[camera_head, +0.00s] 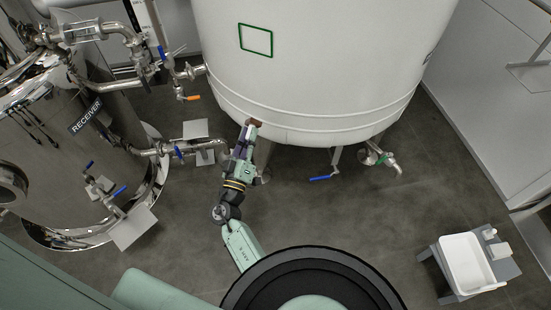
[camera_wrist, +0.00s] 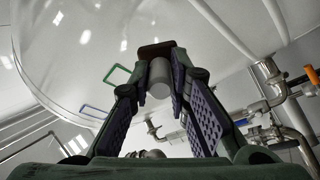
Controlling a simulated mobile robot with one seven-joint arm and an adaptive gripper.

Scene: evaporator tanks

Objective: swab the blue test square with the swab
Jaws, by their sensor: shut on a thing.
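My gripper (camera_head: 248,135) is shut on the swab, at the lower front of the white tank (camera_head: 320,70). The swab has a brown head (camera_head: 254,121) and a grey handle (camera_wrist: 159,75); the handle sits between the fingertips (camera_wrist: 158,82) in the wrist view. The brown head looks close to the tank's lower wall; I cannot tell whether it touches. The blue test square (camera_wrist: 94,111) is a thin outline on the tank, left of my gripper in the wrist view. It does not show in the head view. A green square outline (camera_head: 256,40) is higher on the tank.
A shiny receiver tank (camera_head: 75,160) with pipes and valves stands at left. A blue-handled valve (camera_head: 321,178) and a drain pipe (camera_head: 390,160) hang under the white tank at right. A white tray (camera_head: 467,263) sits on a grey stand at lower right. Floor between is open.

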